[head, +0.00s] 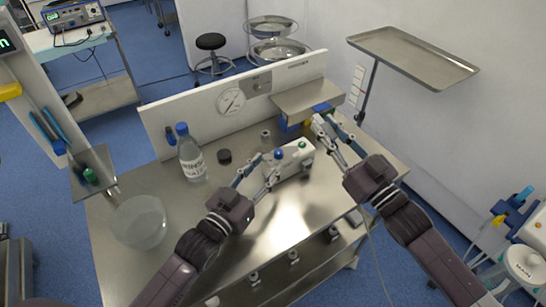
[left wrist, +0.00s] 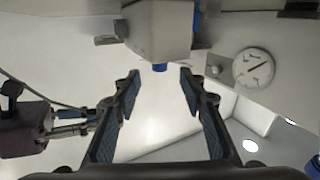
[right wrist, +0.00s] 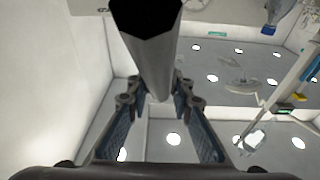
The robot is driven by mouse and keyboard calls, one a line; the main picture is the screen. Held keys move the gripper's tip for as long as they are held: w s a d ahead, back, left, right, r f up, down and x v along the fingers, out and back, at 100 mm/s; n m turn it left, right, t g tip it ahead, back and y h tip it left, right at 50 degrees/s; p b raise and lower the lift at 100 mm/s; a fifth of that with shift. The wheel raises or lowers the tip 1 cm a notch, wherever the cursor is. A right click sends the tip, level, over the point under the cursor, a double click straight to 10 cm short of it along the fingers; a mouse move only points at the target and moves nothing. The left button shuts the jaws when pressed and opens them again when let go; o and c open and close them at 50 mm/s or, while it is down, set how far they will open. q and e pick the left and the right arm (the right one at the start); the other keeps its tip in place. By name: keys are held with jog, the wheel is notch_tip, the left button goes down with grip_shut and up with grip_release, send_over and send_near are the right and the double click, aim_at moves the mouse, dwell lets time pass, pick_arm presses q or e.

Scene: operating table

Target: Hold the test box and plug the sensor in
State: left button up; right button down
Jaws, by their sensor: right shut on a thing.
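The white test box (head: 291,162) lies on the steel table with a blue knob and a green knob on top. In the left wrist view the box (left wrist: 158,30) is at the top, a blue part pointing between the fingers. My left gripper (head: 258,168) is open at the box's left end, its fingers (left wrist: 158,75) apart and not closed on the box. My right gripper (head: 324,121) is above and right of the box. It is shut on the grey, faceted sensor (right wrist: 155,60), whose dark end faces the camera. The sensor's far end is partly hidden by the fingers.
A labelled bottle (head: 191,160), a black cap (head: 224,156) and a glass bowl (head: 139,221) stand left on the table (head: 270,240). A panel with a gauge (head: 230,101) and a steel shelf (head: 307,97) stand behind. The table front is clear.

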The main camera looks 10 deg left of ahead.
aim_at(276, 155)
pick_arm(q)
jog(key=x, duration=0.2)
jog(key=shift+w+d, duration=0.1)
jog(key=shift+w, duration=0.25)
pick_arm(e)
jog(key=shift+w+f, duration=0.1)
jog(key=shift+w, duration=0.1)
pick_arm(q)
jog(key=shift+w+d, duration=0.25)
jog(key=shift+w, duration=0.3)
pick_arm(e)
jog(key=shift+s, duration=0.1)
pick_arm(q)
grip_shut()
jog(key=c, duration=0.8)
grip_release()
grip_shut()
